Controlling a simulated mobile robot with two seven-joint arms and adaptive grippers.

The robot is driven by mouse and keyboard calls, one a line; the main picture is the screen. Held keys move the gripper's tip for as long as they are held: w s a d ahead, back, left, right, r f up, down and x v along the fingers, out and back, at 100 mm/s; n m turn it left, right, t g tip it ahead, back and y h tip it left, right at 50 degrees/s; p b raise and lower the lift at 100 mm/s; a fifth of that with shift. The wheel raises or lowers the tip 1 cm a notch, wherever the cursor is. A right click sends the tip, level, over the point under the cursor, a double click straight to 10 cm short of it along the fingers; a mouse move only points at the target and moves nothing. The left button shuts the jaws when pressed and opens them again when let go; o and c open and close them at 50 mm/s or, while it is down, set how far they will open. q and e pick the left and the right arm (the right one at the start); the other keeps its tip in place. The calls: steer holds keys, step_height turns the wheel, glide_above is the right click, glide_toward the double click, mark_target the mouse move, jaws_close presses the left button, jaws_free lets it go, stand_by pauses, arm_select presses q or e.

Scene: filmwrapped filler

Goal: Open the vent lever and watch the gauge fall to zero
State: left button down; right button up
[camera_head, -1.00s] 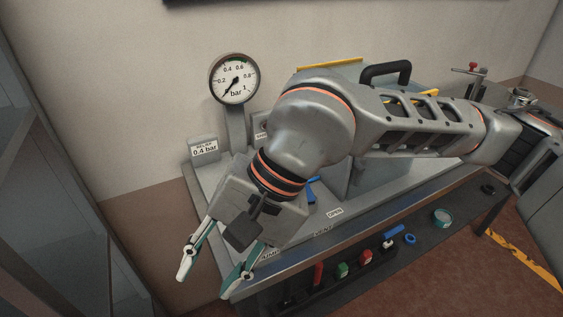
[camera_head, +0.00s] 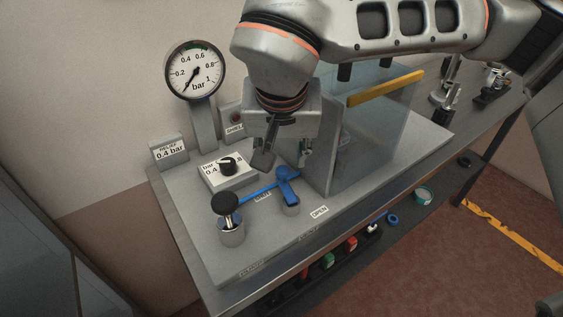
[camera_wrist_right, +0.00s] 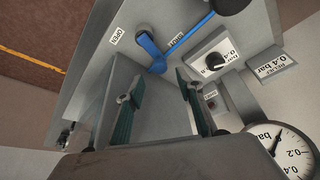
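The blue vent lever (camera_head: 285,184) stands on the grey bench panel. Its thin arm runs left past the SHUT label towards a black knob; the OPEN label (camera_head: 319,212) lies at the lower right. The lever also shows in the wrist view (camera_wrist_right: 150,46). The round gauge (camera_head: 194,70) has its needle pointing lower left, below 0.2. My right gripper (camera_head: 299,145) hangs behind and above the lever, apart from it, its fingers partly hidden. The wrist view shows its fingers (camera_wrist_right: 158,88) apart with nothing between them. My left gripper is out of view.
The black-knobbed plunger (camera_head: 225,203) and a dial box (camera_head: 228,168) stand left of the lever. A clear guard with a yellow edge (camera_head: 385,88) stands right of my right gripper. Several small items lie on the shelf (camera_head: 405,212) below the front edge.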

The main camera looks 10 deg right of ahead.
mark_target(283, 170)
steer(key=x, duration=0.5)
steer(key=shift+f, duration=0.15)
jaws_close()
